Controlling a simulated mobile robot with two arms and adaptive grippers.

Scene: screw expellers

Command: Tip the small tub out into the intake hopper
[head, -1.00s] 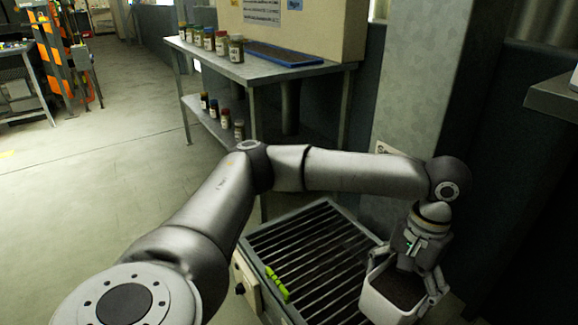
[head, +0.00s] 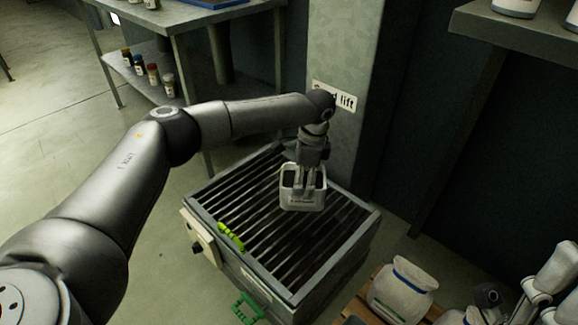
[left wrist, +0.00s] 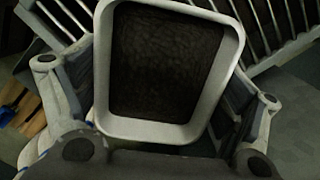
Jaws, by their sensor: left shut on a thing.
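The small white tub (head: 302,206) is held by my left gripper (head: 304,186) over the back right part of the intake hopper. It looks about upright; the height of its gap above the bars is hard to tell. In the left wrist view the tub (left wrist: 150,132) sits between the fingers, with dark granular contents (left wrist: 165,60) inside. The intake hopper (head: 262,275) is a grey box topped with a slatted grate. What looks like part of my right arm and its gripper (head: 488,296) shows at the bottom right, its jaws unclear.
A green object (head: 230,236) lies on the grate's left edge. A green handle (head: 247,308) is on the hopper's front. A white sack (head: 402,290) stands on wooden boards at the right. A grey column with a sign (head: 334,96) rises behind the hopper; a shelf (head: 505,32) juts out at upper right.

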